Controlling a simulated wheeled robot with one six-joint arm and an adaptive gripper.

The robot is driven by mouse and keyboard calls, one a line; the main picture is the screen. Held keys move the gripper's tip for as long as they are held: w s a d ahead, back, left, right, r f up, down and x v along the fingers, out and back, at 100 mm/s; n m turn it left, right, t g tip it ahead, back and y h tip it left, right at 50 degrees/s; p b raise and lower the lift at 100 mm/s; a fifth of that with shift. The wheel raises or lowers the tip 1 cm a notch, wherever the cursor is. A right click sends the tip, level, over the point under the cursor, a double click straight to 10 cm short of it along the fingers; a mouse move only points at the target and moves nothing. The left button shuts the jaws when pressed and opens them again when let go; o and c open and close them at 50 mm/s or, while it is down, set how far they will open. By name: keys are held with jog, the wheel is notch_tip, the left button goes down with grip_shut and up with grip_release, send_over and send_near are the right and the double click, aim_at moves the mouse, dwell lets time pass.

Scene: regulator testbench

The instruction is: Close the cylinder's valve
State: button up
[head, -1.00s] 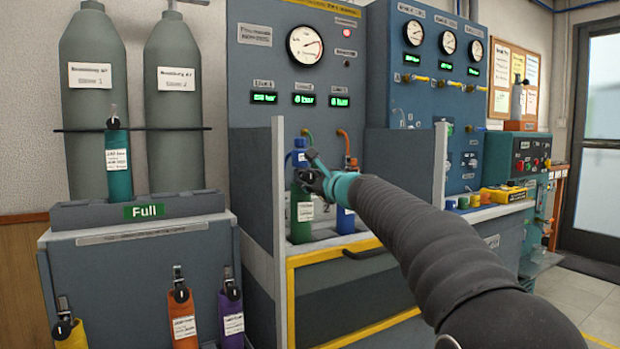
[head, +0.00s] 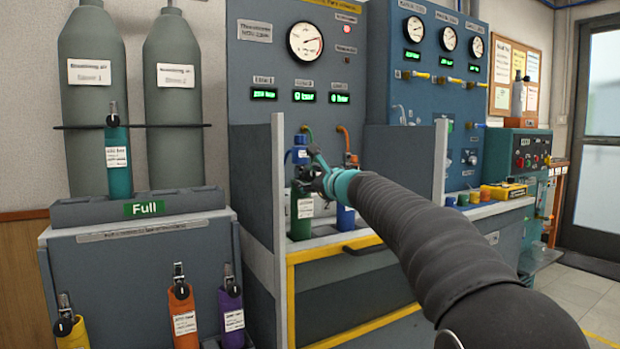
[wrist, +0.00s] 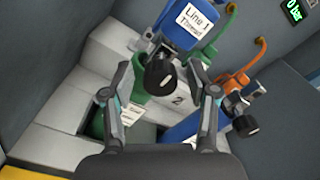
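A green cylinder (head: 301,222) stands upright in the testbench's left slot, with a white label. In the wrist view the green cylinder (wrist: 126,112) is below my gripper. Its black valve knob (wrist: 160,76) lies between my two fingers. My gripper (wrist: 160,66) is open around the knob, with gaps visible on both sides. In the head view my gripper (head: 313,172) is at the cylinder's top and partly hides the valve. A blue connector labelled Line 1 (wrist: 182,22) is by the valve. A blue cylinder (head: 345,220) stands to the right.
The blue cylinder's black knob (wrist: 245,126) and an orange hose (wrist: 235,78) are close to my right finger. Grey side panels (head: 279,190) flank the bay. A rack (head: 145,262) at left holds other cylinders. Gauges and green displays (head: 303,96) are above.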

jog(key=v, duration=1.2)
